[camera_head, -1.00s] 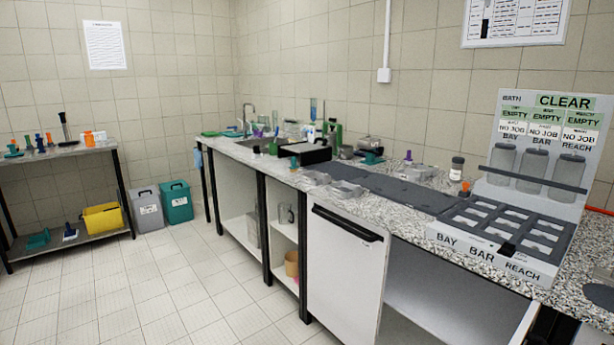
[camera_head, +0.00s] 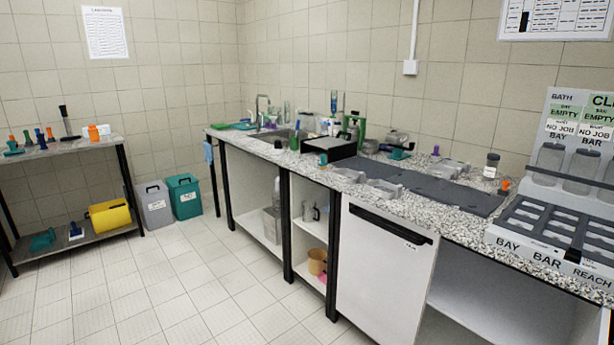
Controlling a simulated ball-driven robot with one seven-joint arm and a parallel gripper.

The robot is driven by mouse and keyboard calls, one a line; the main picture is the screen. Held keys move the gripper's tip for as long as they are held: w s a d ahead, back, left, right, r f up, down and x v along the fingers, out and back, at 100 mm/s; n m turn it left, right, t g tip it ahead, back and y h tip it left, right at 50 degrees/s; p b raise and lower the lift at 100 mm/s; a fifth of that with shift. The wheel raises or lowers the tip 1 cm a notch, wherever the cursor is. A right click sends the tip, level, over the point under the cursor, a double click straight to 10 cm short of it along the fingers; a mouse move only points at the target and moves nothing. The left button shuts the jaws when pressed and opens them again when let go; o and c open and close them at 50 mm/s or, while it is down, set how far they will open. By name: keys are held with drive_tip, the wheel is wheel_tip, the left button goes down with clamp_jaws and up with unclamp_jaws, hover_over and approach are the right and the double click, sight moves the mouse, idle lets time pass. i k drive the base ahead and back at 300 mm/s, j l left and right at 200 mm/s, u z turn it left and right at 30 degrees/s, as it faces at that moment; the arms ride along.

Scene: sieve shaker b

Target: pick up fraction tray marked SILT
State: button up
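Small grey trays lie on the speckled bench top: one (camera_head: 348,174) and another (camera_head: 383,188) near the front edge beside the dark mat, and one (camera_head: 448,168) behind the mat. They are possibly the fraction trays, but no marking can be read on them at this size, so I cannot tell which is SILT. My gripper is not in view.
The dark mat (camera_head: 455,194) covers the bench middle. A rack labelled BAY, BAR and REACH (camera_head: 545,250) stands at right, cut by the frame. A white cabinet door (camera_head: 380,265) is under the bench. Bins (camera_head: 184,196) stand at the back. The tiled floor at left is clear.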

sight(352, 178)
drive_tip(key=i+u, duration=0.45)
drive_tip(key=i, duration=1.1)
